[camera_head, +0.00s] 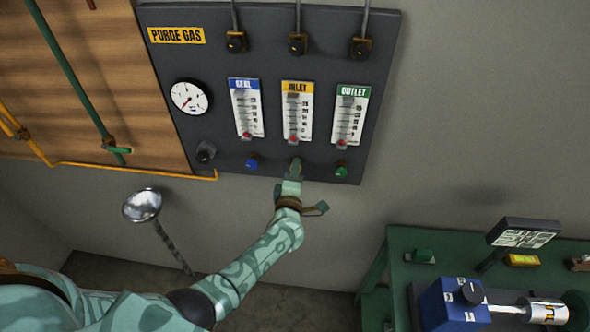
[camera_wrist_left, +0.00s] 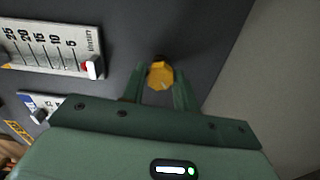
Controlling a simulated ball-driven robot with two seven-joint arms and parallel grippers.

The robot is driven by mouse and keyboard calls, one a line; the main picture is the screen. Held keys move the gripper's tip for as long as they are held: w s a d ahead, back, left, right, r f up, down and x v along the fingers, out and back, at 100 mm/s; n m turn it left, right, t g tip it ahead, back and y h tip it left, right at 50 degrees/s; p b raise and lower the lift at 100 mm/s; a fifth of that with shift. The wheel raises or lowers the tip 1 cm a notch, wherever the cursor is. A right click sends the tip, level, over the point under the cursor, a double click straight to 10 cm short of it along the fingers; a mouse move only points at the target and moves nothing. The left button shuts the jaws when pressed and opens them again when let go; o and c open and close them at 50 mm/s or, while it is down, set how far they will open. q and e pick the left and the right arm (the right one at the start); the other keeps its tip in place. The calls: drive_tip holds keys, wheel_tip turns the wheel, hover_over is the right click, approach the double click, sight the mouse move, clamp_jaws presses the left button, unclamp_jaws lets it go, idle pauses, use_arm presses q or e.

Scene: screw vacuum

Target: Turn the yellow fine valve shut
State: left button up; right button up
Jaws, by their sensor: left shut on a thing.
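The yellow fine valve is a small faceted knob (camera_wrist_left: 160,75) on the dark panel, under the flowmeter with the yellow INLET label (camera_head: 296,110). In the head view my gripper hides it. My left gripper (camera_head: 295,168) reaches up to the panel's lower edge at that knob. In the wrist view the left gripper's two green fingers (camera_wrist_left: 160,92) stand on either side of the yellow knob and are shut on it. My right gripper does not show in either view.
A blue knob (camera_head: 252,162) and a green knob (camera_head: 341,171) sit close on either side. A black knob (camera_head: 206,151) is below the pressure gauge (camera_head: 190,97). A green bench (camera_head: 400,258) with equipment stands at lower right.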

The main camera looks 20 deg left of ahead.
use_arm(q)
drive_tip(key=shift+f+m+p, duration=0.1)
drive_tip(key=shift+m+p, duration=0.7)
drive_tip(key=shift+m, duration=3.4)
drive_tip(key=o, duration=1)
